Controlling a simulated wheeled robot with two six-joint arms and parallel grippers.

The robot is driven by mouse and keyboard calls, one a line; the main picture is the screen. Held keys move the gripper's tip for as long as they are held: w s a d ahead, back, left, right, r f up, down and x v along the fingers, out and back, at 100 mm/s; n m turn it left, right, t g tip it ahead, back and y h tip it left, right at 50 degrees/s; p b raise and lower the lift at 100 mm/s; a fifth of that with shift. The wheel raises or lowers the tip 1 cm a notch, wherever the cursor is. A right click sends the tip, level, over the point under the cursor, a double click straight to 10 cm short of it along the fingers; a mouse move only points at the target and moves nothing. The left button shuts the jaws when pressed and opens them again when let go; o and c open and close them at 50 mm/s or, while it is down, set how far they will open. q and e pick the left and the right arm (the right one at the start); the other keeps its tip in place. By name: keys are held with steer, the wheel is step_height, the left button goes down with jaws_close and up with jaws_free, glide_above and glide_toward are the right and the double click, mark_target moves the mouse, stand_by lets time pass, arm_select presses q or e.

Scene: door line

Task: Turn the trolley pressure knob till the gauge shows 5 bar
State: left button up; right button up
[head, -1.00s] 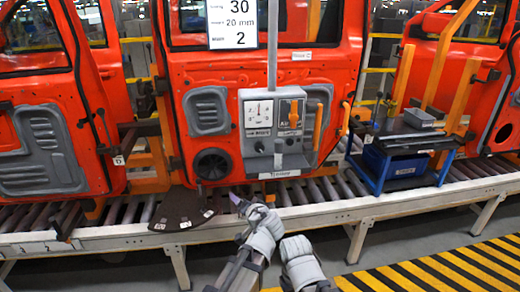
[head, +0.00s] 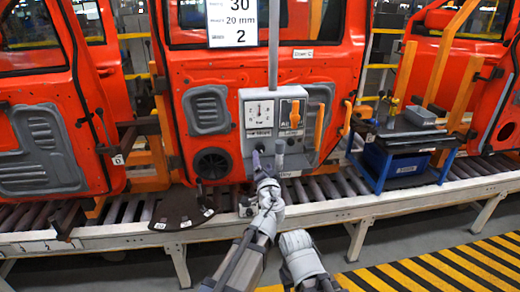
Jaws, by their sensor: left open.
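The trolley's grey pressure box (head: 243,128) stands in front of the orange door on a grey pole. Its white dial gauge (head: 259,112) has its needle near upright; the numbers are too small to read. The pressure knob (head: 260,148) is low on the box's left side, below a small label, and is partly hidden by my gripper. My left gripper (head: 268,157) is open, its two fingers pointing up, one on each side of the knob's lower area. I cannot tell whether it touches. Only a pale link of my right arm shows at bottom centre.
An orange lever (head: 295,113) sits right of the gauge, with an orange handle (head: 319,127) beside it. A roller conveyor (head: 335,205) runs below the doors. A blue cart (head: 375,170) with grey parts stands at right. Striped floor (head: 440,268) lies at lower right.

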mark_target(260, 150)
arm_select(q)
steer(key=shift+w, duration=0.15)
steer(key=x, duration=0.7)
steer(key=shift+w, duration=0.4)
steer(key=shift+s, duration=0.1)
jaws_close()
